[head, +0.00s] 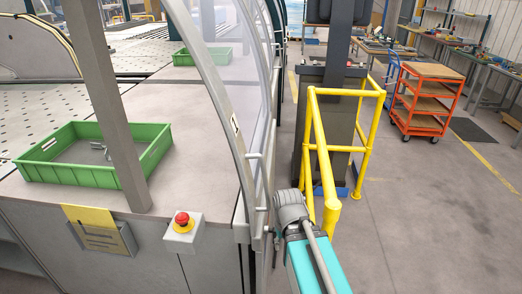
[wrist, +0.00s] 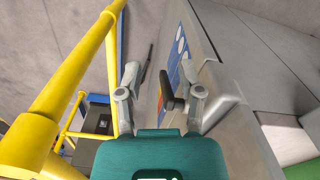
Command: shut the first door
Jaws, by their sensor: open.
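The first door is a curved clear panel in a grey frame (head: 221,92), with a small white label on it (head: 236,124), in the head view. It stands at the right edge of the machine's table. Short grey bars (head: 254,155) stick out from its outer side. Whether it is fully shut cannot be told. My gripper (head: 276,240) is low beside the door's near lower end, partly hidden by my own arm.
Yellow railing (head: 322,150) stands close to the right of my arm, and fills the left of the wrist view (wrist: 75,65).

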